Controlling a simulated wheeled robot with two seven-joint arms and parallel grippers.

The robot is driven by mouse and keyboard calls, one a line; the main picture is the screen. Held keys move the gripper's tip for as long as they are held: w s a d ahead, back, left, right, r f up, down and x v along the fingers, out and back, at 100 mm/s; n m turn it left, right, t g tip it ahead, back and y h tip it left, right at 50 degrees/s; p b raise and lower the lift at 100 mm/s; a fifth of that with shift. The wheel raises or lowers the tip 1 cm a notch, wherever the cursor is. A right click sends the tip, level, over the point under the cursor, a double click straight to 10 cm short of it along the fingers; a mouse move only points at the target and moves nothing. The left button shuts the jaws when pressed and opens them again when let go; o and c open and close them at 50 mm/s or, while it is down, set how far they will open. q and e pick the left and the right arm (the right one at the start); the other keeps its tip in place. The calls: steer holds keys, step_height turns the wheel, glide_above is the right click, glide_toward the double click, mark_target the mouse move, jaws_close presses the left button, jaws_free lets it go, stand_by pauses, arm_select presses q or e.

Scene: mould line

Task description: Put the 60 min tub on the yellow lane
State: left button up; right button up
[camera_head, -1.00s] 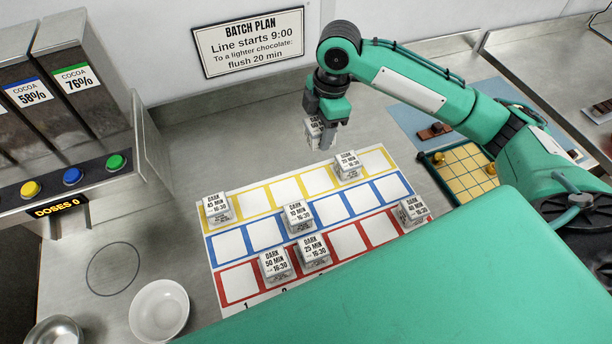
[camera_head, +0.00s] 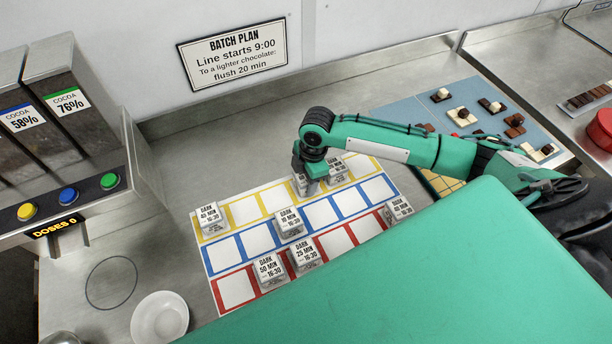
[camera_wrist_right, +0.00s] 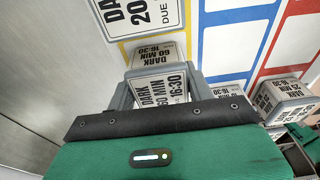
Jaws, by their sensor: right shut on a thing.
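The 60 min tub, a white tub labelled DARK 60 MIN, 16:30, is between the fingers of my right gripper (camera_head: 309,187) in the wrist view (camera_wrist_right: 163,92). In the head view it is mostly hidden by the gripper. My right gripper is shut on it over the yellow lane (camera_head: 245,210), the back row of the lane sheet. The gripper is just left of the 20 min tub (camera_head: 337,174). I cannot tell whether the held tub touches the sheet. The 45 min tub (camera_head: 210,218) stands at the left end of the yellow lane. My left gripper is out of view.
The 10 min tub (camera_head: 290,222) is on the blue lane. The 50 min tub (camera_head: 269,271) and 25 min tub (camera_head: 305,256) are on the red lane. Another tub (camera_head: 399,210) stands at the right. A white bowl (camera_head: 160,318) is at the front left.

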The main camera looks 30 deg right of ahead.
steer(key=o, duration=1)
steer(key=shift+f, duration=0.1)
steer(key=r+b, duration=0.1)
steer(key=r, duration=0.2)
steer(key=d+r+b, duration=0.1)
steer(key=r, duration=0.3)
steer(key=r+b, duration=0.1)
steer(key=r, duration=0.3)
steer(key=shift+d+r, duration=0.1)
steer(key=shift+d, duration=0.2)
steer(key=shift+d+r, duration=0.1)
steer(key=shift+r, duration=0.4)
